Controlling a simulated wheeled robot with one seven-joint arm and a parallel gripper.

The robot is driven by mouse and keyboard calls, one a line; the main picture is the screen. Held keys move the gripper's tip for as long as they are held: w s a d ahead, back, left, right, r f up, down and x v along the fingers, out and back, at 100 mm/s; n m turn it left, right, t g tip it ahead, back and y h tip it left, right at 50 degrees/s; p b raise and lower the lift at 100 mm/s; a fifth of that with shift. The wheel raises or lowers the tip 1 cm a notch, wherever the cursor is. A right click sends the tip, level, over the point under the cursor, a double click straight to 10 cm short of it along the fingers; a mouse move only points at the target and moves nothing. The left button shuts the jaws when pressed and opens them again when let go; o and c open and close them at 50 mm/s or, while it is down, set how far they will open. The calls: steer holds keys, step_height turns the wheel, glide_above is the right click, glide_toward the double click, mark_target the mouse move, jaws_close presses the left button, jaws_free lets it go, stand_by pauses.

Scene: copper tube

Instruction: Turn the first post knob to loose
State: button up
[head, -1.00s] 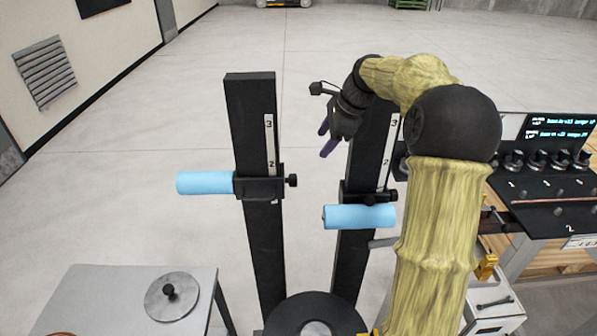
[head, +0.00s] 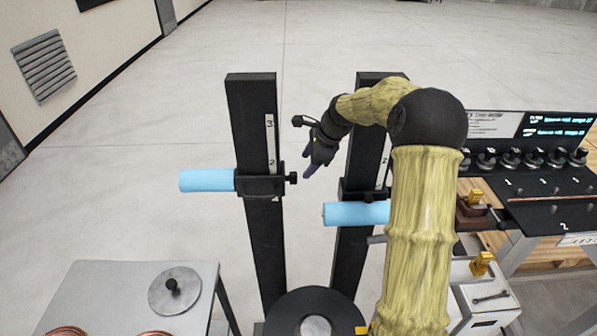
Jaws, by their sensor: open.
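Two black upright posts stand ahead of me, the left post (head: 251,120) and the right post (head: 365,130). Each has a number scale and a sliding carriage with a light blue roller. The left carriage (head: 262,187) sits near the 2 mark, with its blue roller (head: 207,180) to the left and a small black knob (head: 292,178) on its right side. The right post's roller (head: 356,213) sits lower; its knob is hidden behind my arm. My gripper (head: 308,172) is open and empty, just right of the left knob and close to it; I cannot tell whether they touch.
A grey table (head: 95,290) with a round metal disc (head: 174,291) and copper coils stands at lower left. A black round base (head: 313,312) lies between the posts. A control bench (head: 545,200) with several knobs and screens stands at right.

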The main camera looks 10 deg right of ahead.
mark_target(291, 178)
steer(key=p+x, duration=0.2)
steer(key=x, duration=0.5)
steer(key=shift+f, duration=0.1)
steer(key=c, duration=1)
